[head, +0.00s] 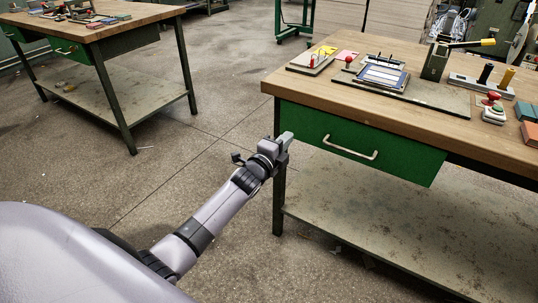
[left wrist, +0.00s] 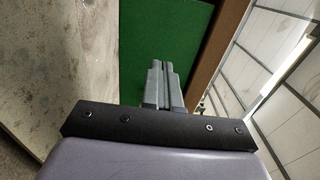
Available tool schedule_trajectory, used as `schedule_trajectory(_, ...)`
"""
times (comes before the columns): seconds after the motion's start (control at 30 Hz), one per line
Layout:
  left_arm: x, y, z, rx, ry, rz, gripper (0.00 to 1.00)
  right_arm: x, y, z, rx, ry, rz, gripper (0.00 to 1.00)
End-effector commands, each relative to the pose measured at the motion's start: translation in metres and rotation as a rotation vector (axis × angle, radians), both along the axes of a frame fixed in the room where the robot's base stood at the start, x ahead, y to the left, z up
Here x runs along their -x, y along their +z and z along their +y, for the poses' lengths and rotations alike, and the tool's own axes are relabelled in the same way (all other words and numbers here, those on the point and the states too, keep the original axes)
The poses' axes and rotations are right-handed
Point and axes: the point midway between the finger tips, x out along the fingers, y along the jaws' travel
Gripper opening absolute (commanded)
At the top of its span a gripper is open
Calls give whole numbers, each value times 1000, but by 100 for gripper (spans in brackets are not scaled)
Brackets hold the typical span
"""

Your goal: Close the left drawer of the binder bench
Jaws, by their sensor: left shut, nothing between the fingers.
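The binder bench has a wooden top (head: 440,119) and, under its left part, a drawer with a green front (head: 400,165). A pale bar handle (head: 350,148) sits on that front. The front lies close under the top's edge, with no clear gap; I cannot tell whether it is fully flush. My left gripper (head: 286,137) is shut and empty, at the left end of the drawer front. In the left wrist view its fingers (left wrist: 161,68) point toward the green panel (left wrist: 150,35), beside the wooden edge (left wrist: 228,35). Contact cannot be told. My right gripper is not in view.
A lower shelf (head: 390,225) spans the bench below the drawer. On top lie a binding device (head: 437,60), a board with sheets (head: 383,76) and a red-button box (head: 493,110). Another bench (head: 110,20) stands at the back left. The floor between the benches (head: 215,80) is clear.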

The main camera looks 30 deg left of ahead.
Motion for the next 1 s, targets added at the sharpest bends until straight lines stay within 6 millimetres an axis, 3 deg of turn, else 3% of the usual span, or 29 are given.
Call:
schedule_trajectory(0.4,62,0,3,0,1,2,0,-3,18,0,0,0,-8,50)
schedule_trajectory(0.8,77,-1,3,3,0,3,0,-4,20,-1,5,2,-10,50)
schedule_trajectory(0.9,85,-9,0,50,0,27,0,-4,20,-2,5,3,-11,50)
schedule_trajectory(1.0,108,-30,-10,186,2,93,0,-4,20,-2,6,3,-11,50)
